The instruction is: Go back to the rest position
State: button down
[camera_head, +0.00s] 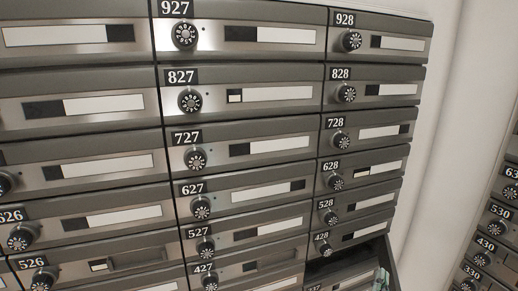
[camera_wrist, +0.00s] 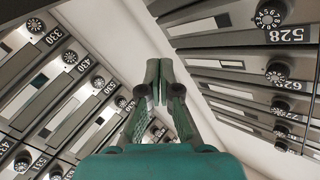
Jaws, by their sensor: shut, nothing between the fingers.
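My gripper (camera_wrist: 159,66) shows in the wrist view with its green fingers shut, tips together and nothing between them. It points toward the pale wall corner between two banks of mailboxes and touches nothing that I can see.
A bank of numbered grey mailboxes (camera_head: 240,130) with round dials fills most of the head view. A second bank (camera_head: 497,225) stands at the right, past a pale wall (camera_head: 455,110). The wrist view shows mailboxes on both sides, with free room between them.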

jog(key=s+a+f+n+y, duration=0.35)
jog(key=s+f, duration=0.45)
jog(key=s, duration=0.3)
jog(key=s+a+f+n+y, duration=0.3)
jog(key=s+a+f+n, duration=0.2)
jog(key=s+f, duration=0.45)
jog(key=s+a+r+n+y, duration=0.1)
jog(key=s+r, duration=0.1)
jog(key=s, duration=1)
jog(key=s+a+r+n, duration=0.1)
jog(key=s+r+n, duration=0.1)
jog(key=s, duration=1)
jog(key=shift+s+a+r+g+y, duration=0.25)
jog(key=shift+s+r+g+y, duration=0.05)
jog(key=shift+r+y, duration=0.05)
